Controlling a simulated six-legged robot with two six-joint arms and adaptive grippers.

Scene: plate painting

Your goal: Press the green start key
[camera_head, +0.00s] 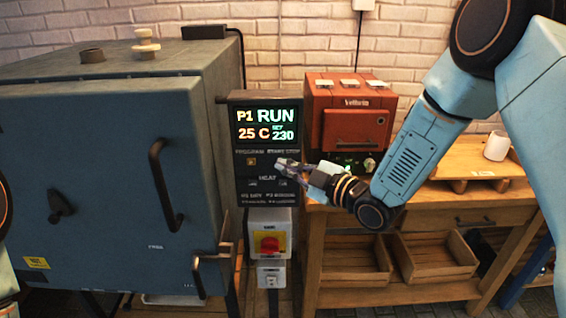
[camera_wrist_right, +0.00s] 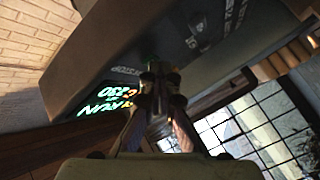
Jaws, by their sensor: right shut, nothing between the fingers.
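The control panel (camera_head: 228,170) stands beside the blue kiln. Its display (camera_head: 266,126) reads P1 RUN, 25 C and SET 230. My right gripper (camera_head: 281,163) is shut and empty, its fingertips at the panel just under the START STOP lettering. The fingers cover the green start key in the head view. In the right wrist view the shut fingertips (camera_wrist_right: 160,78) meet the panel face (camera_wrist_right: 110,62), with a faint green spot just beyond them. I cannot tell whether they touch the key. My left gripper is out of view.
The kiln (camera_head: 90,190) with its door handle fills the left. A red-and-yellow switch (camera_head: 269,244) is below the panel. A small red oven (camera_head: 350,100) and a white cup (camera_head: 497,146) stand on the wooden bench (camera_head: 440,205) at right.

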